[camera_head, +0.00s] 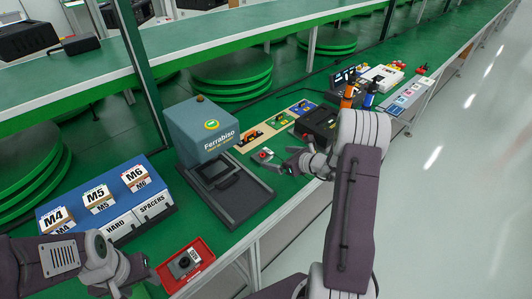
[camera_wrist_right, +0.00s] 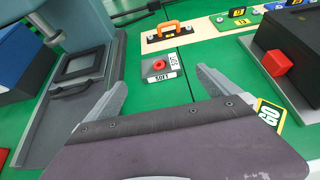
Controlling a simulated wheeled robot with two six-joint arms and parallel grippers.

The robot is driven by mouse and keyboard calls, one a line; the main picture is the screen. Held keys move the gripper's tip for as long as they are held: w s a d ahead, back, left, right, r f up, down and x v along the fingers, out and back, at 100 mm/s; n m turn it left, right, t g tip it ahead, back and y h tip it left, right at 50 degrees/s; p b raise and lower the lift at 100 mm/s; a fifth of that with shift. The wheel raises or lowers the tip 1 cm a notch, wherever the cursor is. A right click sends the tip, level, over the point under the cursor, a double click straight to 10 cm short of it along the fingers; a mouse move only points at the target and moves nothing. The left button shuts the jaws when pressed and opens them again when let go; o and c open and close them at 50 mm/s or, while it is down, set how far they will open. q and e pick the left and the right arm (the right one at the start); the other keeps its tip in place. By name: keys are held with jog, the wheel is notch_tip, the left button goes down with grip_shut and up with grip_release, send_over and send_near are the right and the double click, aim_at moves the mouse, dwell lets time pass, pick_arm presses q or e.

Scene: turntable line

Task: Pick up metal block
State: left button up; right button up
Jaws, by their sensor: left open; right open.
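A dark grey metal-looking block (camera_head: 184,265) with a round hole lies in a red tray (camera_head: 204,249) at the bottom left of the head view. My left gripper (camera_head: 146,270) is open just left of this tray and apart from the block. A small grey block with a red knob (camera_head: 264,154) sits on the green table by a SOFT label; it also shows in the right wrist view (camera_wrist_right: 158,66). My right gripper (camera_head: 284,160) is open and empty. Its fingers in the right wrist view (camera_wrist_right: 160,80) spread either side of the red-knobbed block, not touching it.
The Ferrabiso press (camera_head: 202,130) stands left of my right gripper. A blue bin rack (camera_head: 90,190) with M4, M5 and M6 boxes is at left. A black case (camera_head: 318,122) and a board with an orange handle (camera_wrist_right: 170,30) lie beyond my right gripper.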

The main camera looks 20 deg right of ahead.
aim_at(264, 155)
jog(key=x, duration=0.3)
jog(key=shift+a+f, duration=0.1)
jog(key=x, duration=0.6)
jog(key=shift+f, duration=0.15)
jog(key=shift+s, duration=0.1)
jog(key=shift+c, duration=0.3)
jog(key=c, duration=1.5)
